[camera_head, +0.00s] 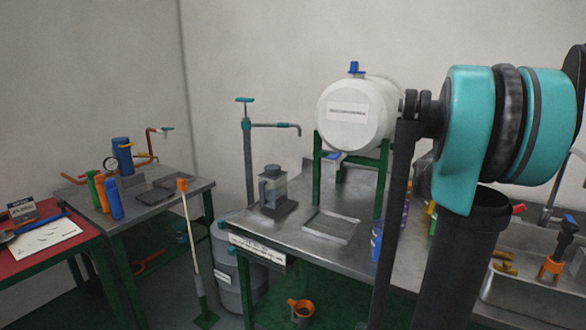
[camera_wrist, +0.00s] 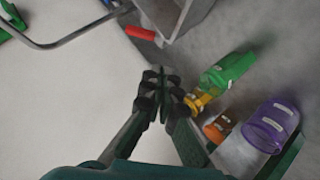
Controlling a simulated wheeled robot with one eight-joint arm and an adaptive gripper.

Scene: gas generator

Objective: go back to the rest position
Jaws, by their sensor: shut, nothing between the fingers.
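My gripper (camera_wrist: 160,85) shows in the wrist view with its dark fingers together and nothing between them. It points past several containers, and I see no contact with any of them. In the head view my teal and black arm fills the right side, and the gripper itself cannot be made out there. A green container (camera_wrist: 228,70), an orange one (camera_wrist: 219,128) and a purple one (camera_wrist: 270,126) lie to the right of the fingers in the wrist view.
A metal table (camera_head: 290,235) holds a white tank (camera_head: 350,113) on a green stand, a small glass device (camera_head: 272,190) and a shallow tray (camera_head: 331,227). A sink (camera_head: 530,295) is at the right. A side table (camera_head: 165,200) and red table (camera_head: 60,255) stand left.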

